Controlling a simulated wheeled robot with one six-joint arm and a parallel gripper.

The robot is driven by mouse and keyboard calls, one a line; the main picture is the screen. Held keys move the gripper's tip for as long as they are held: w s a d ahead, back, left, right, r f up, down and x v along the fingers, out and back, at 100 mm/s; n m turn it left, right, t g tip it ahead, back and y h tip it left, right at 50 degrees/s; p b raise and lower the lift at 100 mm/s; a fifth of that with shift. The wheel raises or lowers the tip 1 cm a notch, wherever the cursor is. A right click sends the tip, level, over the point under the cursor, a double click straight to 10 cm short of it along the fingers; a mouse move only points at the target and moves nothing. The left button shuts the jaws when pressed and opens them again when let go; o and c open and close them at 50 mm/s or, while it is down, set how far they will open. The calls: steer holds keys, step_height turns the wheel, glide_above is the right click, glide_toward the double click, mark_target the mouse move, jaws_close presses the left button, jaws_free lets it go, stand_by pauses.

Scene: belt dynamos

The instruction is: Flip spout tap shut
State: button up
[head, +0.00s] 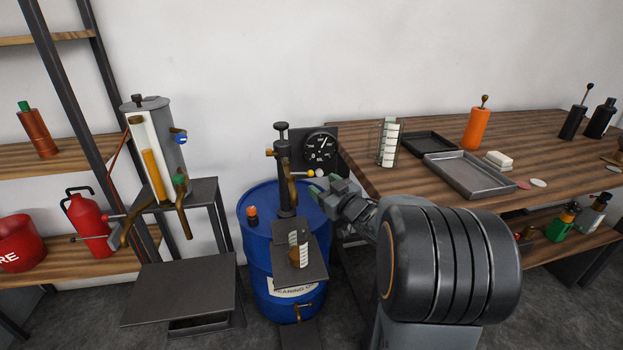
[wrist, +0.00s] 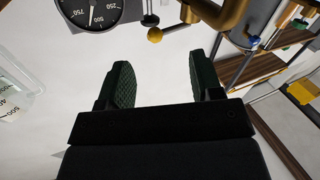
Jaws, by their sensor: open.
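A dark hand pump (head: 284,165) stands on a blue drum (head: 258,225), with a curved brass spout (head: 291,188) hanging from it. A small lever with a yellow ball (head: 311,173) sticks out to the right of the spout. In the wrist view the yellow ball (wrist: 155,34) is just beyond my fingertips, between their lines, with the brass spout (wrist: 232,14) to its right. My gripper (head: 322,185) is beside the lever, its two dark green fingers (wrist: 160,78) wide apart and empty. I cannot tell whether the tap is open or shut.
A round gauge (head: 321,146) is behind the pump. A wooden table (head: 400,185) with trays and bottles is at right. A grey tank (head: 160,115) with brass spouts stands on a stand at left.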

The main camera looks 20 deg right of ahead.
mark_target(311, 175)
steer(key=w, duration=0.4)
steer(key=w+a, duration=0.1)
steer(key=w, duration=0.1)
steer(key=shift+w+a, duration=0.1)
steer(key=shift+w, duration=0.25)
steer(key=shift+c, duration=0.2)
steer(key=c, duration=0.8)
steer(key=shift+r, duration=0.1)
steer(key=shift+c, duration=0.2)
